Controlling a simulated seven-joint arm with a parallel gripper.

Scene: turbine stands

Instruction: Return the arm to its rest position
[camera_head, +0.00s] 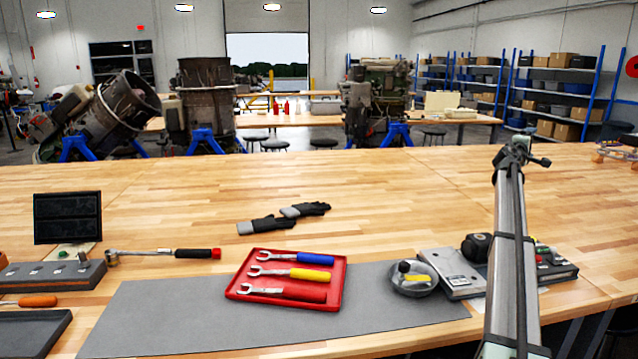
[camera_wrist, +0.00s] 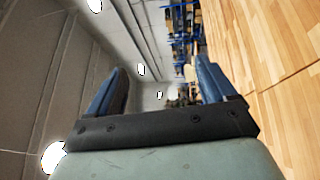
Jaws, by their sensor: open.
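My gripper (camera_wrist: 162,70) shows in the wrist view with its two blue-grey fingers wide apart and nothing between them. It points out across the room, with the wooden table top (camera_wrist: 265,45) along the right side of that view. In the head view my arm rises on the right side, over the right part of the table (camera_head: 400,205). Its far end stands above the table's back part, clear of the tools. The fingers cannot be made out clearly in the head view.
A red tray (camera_head: 338,290) with three wrenches lies on a grey mat (camera_head: 150,310). Black gloves (camera_head: 283,218) lie mid-table. The table's back middle is clear.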

